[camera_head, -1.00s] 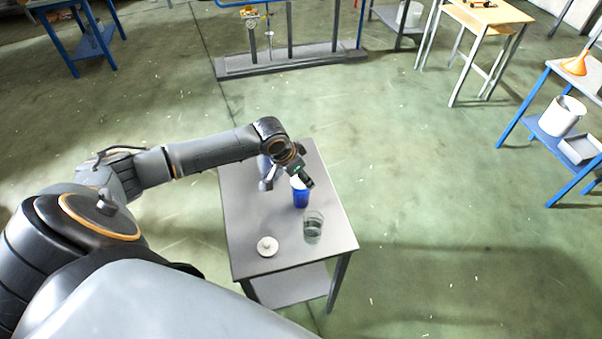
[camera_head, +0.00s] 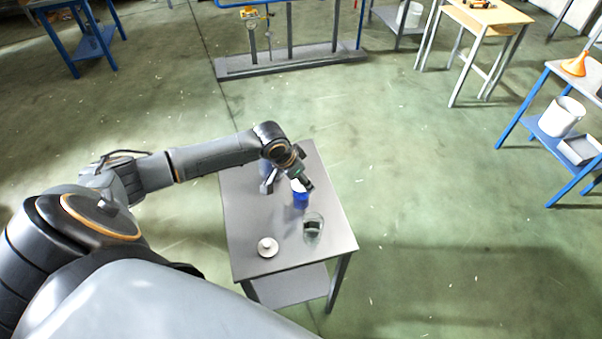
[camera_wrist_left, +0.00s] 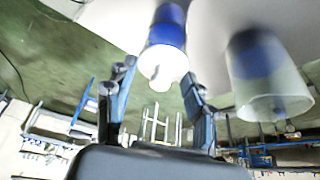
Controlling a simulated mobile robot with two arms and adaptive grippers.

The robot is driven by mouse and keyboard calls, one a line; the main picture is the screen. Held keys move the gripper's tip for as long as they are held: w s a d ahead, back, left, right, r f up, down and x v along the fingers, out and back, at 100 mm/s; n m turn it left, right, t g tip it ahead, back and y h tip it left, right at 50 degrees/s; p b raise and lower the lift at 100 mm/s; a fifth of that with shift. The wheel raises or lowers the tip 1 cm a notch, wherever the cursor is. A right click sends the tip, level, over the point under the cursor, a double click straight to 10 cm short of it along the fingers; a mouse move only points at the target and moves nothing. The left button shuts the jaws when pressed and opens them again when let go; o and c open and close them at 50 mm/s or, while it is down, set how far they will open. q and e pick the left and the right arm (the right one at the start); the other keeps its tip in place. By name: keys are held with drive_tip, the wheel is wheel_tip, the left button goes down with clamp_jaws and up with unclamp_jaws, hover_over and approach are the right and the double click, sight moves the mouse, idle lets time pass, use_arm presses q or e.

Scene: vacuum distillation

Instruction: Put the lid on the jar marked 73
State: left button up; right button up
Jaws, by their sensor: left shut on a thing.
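My left gripper (camera_head: 288,185) reaches over the small grey table and is shut on the white upper end of a blue and white container (camera_head: 300,201). In the left wrist view that container (camera_wrist_left: 166,33) lies between the two fingers (camera_wrist_left: 158,78), with its rounded white end toward them. A clear glass jar (camera_head: 313,229) stands nearer the front of the table; in the wrist view a frosted jar (camera_wrist_left: 268,85) with a blue patch appears at the right. A white round lid with a knob (camera_head: 267,247) lies at the table's front left. No number is readable. My right gripper is out of view.
The grey table (camera_head: 245,215) has a lower shelf and bare room at its left and right. A blue-framed stand (camera_head: 290,62) is behind it. A blue table with an orange funnel (camera_head: 574,63) and a white bucket (camera_head: 561,117) is at the right.

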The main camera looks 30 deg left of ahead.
use_arm(q)
drive_tip(key=shift+f, duration=0.1)
idle(0.3)
drive_tip(key=o, duration=1.4)
drive_tip(key=shift+o, duration=0.2)
wheel_tip(320, 180, up, 5)
drive_tip(key=p, duration=0.5)
drive_tip(key=shift+f, duration=0.1)
drive_tip(key=shift+r+p, duration=0.65)
drive_tip(key=shift+r, duration=0.5)
